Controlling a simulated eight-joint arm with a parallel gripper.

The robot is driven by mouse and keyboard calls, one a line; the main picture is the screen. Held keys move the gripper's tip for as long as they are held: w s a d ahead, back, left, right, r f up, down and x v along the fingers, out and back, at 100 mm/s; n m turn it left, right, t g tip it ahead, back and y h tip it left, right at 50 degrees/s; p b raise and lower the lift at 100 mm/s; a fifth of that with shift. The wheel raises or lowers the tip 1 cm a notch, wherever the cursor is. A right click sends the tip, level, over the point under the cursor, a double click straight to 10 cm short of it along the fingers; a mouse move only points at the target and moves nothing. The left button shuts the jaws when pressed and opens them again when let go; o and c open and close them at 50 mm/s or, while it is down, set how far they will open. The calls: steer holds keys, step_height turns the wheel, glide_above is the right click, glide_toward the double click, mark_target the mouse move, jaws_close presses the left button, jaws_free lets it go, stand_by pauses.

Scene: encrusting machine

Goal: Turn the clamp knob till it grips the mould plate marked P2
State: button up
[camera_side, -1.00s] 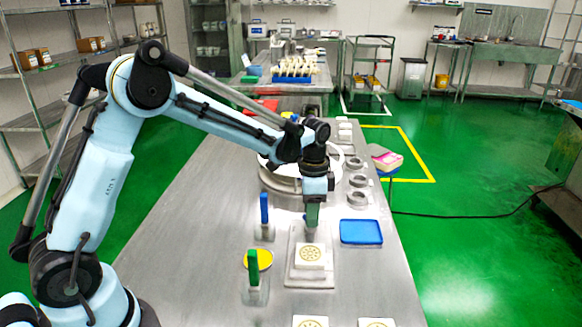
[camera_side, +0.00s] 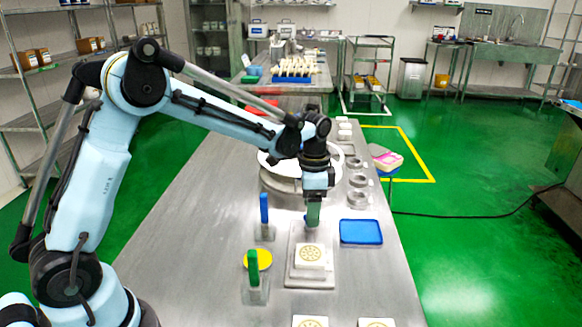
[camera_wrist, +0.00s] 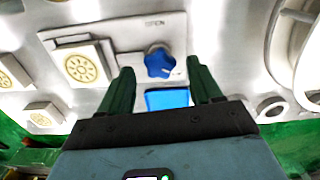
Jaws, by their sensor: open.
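The blue clamp knob (camera_wrist: 160,62) shows in the wrist view, on a pale base plate (camera_wrist: 118,36) with the word OPEN beside it. My gripper (camera_wrist: 158,67) is open, with one green finger on each side of the knob; I cannot tell whether either touches it. A pale square mould plate (camera_wrist: 86,68) with a round flower pattern sits on the same base. In the side view my gripper (camera_side: 313,220) points down at the base's far end, hiding the knob, behind the mould plate (camera_side: 310,256). No P2 mark is legible.
A blue tray (camera_side: 361,232) lies right of the base. More patterned plates (camera_side: 311,321) lie at the front. A large round bowl (camera_side: 270,175) is behind.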

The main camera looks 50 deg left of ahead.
step_height(320, 180, up, 11)
stand_by(0.4)
steer(key=shift+s, duration=0.1)
steer(key=s+f+n+t, duration=0.2)
steer(key=s+n+t, duration=0.5)
steer(key=s, duration=0.9)
steer(key=shift+d+n, duration=0.35)
steer(key=shift+n, duration=0.15)
